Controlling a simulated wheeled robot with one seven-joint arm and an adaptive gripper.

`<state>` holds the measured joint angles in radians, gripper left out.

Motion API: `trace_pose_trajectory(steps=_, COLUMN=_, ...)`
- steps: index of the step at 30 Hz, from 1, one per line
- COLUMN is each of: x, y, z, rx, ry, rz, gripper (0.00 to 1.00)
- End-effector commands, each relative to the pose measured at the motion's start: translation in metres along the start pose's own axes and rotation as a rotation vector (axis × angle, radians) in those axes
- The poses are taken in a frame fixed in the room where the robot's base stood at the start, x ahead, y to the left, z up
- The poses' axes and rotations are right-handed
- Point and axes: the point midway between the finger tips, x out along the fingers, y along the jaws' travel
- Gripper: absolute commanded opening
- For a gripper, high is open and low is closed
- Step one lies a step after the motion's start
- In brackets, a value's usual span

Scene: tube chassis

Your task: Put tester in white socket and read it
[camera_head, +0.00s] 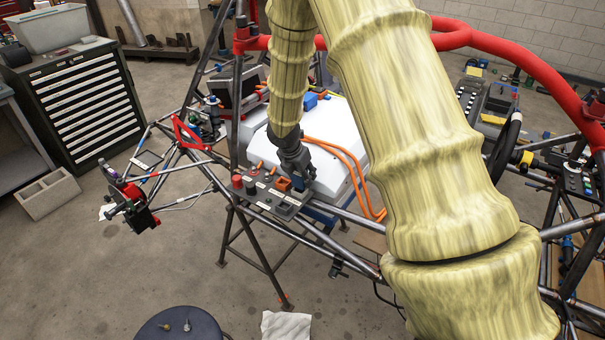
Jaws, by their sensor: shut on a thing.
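My gripper (301,182) is dark grey and points down at the right end of a grey control panel (262,204) on the tube chassis. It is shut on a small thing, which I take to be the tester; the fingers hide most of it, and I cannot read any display. An orange block (283,184) sits on the panel just left of the fingers. I cannot make out the white socket; it may be hidden by the gripper. Whether the held thing touches the panel I cannot tell.
A red knob (237,181) stands at the panel's left end. Orange cables (352,165) run beside a white box (331,176) behind the gripper. Red and grey chassis tubes surround the panel. A dark round stool (180,326) and white cloth (286,326) are at the front.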

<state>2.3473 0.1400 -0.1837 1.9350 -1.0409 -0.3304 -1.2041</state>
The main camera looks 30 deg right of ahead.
Motion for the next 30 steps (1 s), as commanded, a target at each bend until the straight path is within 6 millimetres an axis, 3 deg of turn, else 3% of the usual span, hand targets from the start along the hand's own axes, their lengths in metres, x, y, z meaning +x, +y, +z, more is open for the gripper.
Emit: trace_pose_trajectory(steps=30, x=0.0089, y=0.0002, z=-0.0033, rx=0.001, ry=-0.001, rz=0.000, gripper=0.10)
